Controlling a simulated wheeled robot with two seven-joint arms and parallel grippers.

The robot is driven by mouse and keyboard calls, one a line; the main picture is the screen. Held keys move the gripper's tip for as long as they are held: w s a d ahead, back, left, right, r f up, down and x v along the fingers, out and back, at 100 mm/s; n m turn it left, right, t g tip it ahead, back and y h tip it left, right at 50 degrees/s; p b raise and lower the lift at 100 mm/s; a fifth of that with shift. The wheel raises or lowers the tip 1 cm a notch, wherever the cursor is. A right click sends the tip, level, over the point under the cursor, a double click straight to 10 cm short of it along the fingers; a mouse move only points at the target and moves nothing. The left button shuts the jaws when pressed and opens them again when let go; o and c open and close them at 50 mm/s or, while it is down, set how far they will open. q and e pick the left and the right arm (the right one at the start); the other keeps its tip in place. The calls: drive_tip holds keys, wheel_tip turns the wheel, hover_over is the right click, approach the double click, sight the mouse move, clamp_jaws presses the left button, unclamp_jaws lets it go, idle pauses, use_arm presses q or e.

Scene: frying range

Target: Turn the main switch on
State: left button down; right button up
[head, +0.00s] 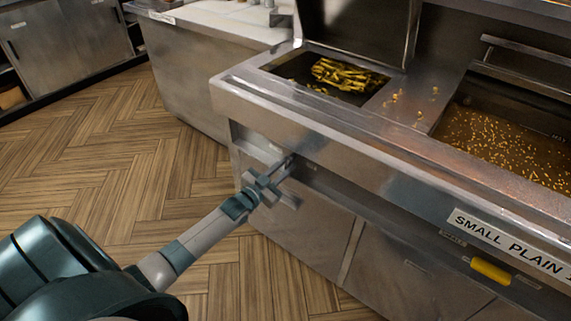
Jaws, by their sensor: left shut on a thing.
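The frying range (340,135) stands at the right with a steel front. My left gripper (287,163) reaches in from the lower left to the recessed panel under the range's front rim. Its fingers are shut on a small part at the panel, which I take to be the main switch. The fingers mostly hide this part, so its on or off position cannot be told. My right gripper is not in view.
A fry basin (335,78) with fries is at the range's left end, and a crumb-filled oil vat (505,140) is at right. A yellow handle (490,271) sticks out at lower right. A counter (210,25) stands behind. The wooden floor (110,165) is clear.

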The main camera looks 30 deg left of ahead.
use_arm(q)
drive_tip(key=shift+n, duration=1.6)
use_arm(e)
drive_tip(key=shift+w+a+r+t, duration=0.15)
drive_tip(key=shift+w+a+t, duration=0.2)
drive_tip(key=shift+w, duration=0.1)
use_arm(q)
drive_tip(key=c, duration=1.6)
unclamp_jaws()
drive_tip(key=shift+c, duration=0.2)
drive_tip(key=shift+s, duration=0.1)
drive_tip(key=s+a, duration=0.1)
drive_tip(key=s, duration=1.6)
drive_tip(key=shift+s+a, duration=0.15)
drive_tip(key=shift+a, duration=0.05)
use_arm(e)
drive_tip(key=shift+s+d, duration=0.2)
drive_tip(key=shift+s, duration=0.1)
use_arm(q)
drive_tip(key=shift+f, duration=0.1)
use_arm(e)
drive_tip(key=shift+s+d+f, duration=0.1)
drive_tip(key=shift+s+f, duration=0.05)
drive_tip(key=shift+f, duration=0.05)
